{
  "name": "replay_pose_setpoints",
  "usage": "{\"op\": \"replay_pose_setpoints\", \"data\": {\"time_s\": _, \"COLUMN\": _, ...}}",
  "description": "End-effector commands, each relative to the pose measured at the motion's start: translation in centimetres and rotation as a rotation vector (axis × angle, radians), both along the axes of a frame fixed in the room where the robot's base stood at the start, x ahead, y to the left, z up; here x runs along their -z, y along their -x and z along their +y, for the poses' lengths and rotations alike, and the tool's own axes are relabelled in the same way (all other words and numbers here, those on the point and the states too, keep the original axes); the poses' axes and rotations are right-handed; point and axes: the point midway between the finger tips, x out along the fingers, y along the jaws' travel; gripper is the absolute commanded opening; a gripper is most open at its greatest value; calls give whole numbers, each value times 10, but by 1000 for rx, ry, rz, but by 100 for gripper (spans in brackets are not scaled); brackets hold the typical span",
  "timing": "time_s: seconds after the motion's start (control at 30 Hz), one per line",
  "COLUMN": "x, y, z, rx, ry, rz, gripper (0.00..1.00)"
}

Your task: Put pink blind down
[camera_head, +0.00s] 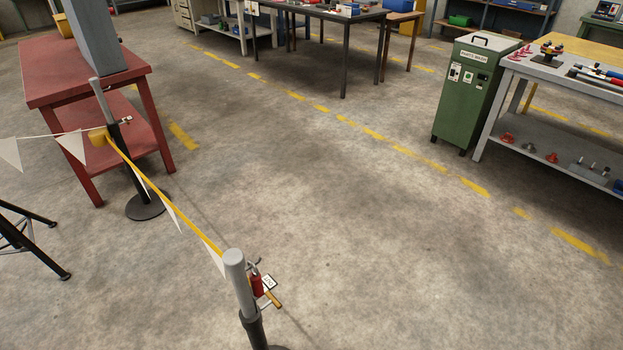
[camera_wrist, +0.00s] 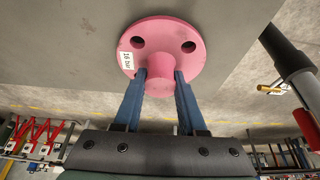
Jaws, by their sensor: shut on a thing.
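The pink blind (camera_wrist: 160,28) shows in the wrist view as a round flange with two dark holes, a white "16 bar" label and a short pink hub. My gripper (camera_wrist: 160,77) has its two blue fingers closed on either side of the hub. The flange face lies just beyond the fingertips. A plain grey surface (camera_wrist: 60,30) fills the area behind the blind at upper left; whether the blind touches it, I cannot tell. Neither the blind nor my gripper shows in the head view.
A pennant line (camera_head: 165,200) runs to another post (camera_head: 107,105) by a red table (camera_head: 100,90). A green cabinet (camera_head: 468,95) and workbench (camera_head: 560,80) stand right. The middle floor (camera_head: 360,230) is clear.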

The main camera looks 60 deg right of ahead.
Motion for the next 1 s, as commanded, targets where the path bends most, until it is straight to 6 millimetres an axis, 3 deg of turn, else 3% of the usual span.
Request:
{"op": "replay_pose_setpoints", "data": {"time_s": 0.07, "x": 2, "y": -1, "z": -1, "rx": 0, "ry": 3, "rz": -3, "gripper": 0}}
{"op": "replay_pose_setpoints", "data": {"time_s": 0.1, "x": 2, "y": 0, "z": 0, "rx": 0, "ry": 0, "rz": 0, "gripper": 46}}
{"op": "replay_pose_setpoints", "data": {"time_s": 0.23, "x": 2, "y": 0, "z": 0, "rx": 0, "ry": 0, "rz": 0, "gripper": 69}}
{"op": "replay_pose_setpoints", "data": {"time_s": 0.63, "x": -5, "y": -1, "z": 1, "rx": -1, "ry": 0, "rz": -2, "gripper": 70}}
{"op": "replay_pose_setpoints", "data": {"time_s": 1.0, "x": -73, "y": -8, "z": 28, "rx": -3, "ry": 2, "rz": -4, "gripper": 70}}
